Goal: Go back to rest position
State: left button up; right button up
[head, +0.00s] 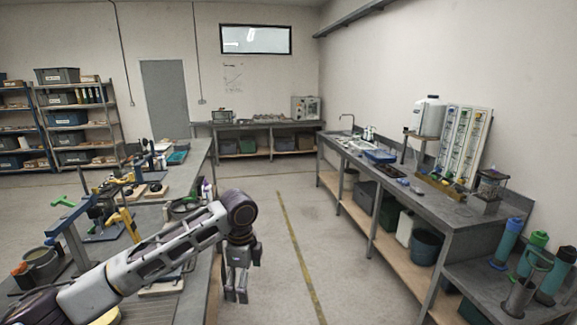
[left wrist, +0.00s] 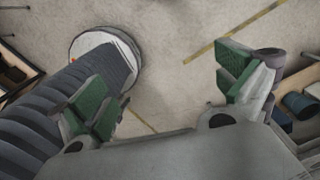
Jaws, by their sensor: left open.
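My left arm comes in from the left over the left workbench in the head view, bent at a dark elbow-like joint. My left gripper (head: 236,290) hangs pointing down past the bench's right edge, over the floor. In the left wrist view its two green-padded fingers (left wrist: 168,95) stand wide apart with nothing between them but the floor. My own ribbed column and round base show at the left of that view. My right gripper is in neither view.
The left workbench (head: 165,218) holds clamps and tools. A long bench (head: 455,213) with bottles and racks runs along the right wall. The floor (head: 295,205) between them is clear, with a yellow line (head: 297,245). Shelves stand at the far left.

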pick_arm(q)
jog(key=w+f+n+t+h, duration=0.1)
jog(key=w+f+n, duration=0.3)
jog(key=f, duration=0.8)
jog(key=w+f+n+t+h, duration=0.15)
jog(key=w+f+n, duration=0.25)
jog(key=f, duration=0.8)
jog(key=s+a+f+n, duration=0.2)
jog(key=s+f, duration=0.1)
jog(key=f, duration=0.4)
jog(key=s+a+f+n, duration=0.1)
jog(key=s+a+f, duration=0.15)
jog(key=f, duration=0.45)
jog(key=s+a+f+n, duration=0.2)
jog(key=s+f, duration=0.1)
jog(key=f, duration=0.4)
jog(key=s+a+f+n+y, duration=0.1)
jog(key=s+a+f, duration=0.2)
jog(key=s+f, duration=0.65)
jog(key=s+a+f+n+y, duration=0.1)
jog(key=s+a+f+n, duration=0.15)
jog(key=s+f, duration=0.7)
jog(key=s+a+f, duration=0.1)
jog(key=s+f, duration=0.2)
jog(key=s, duration=1.2)
jog(key=s+a+f+g, duration=0.1)
jog(key=s+f, duration=0.3)
jog(key=s, duration=1.1)
jog(key=shift+a+n, duration=0.2)
jog(key=shift+n, duration=0.15)
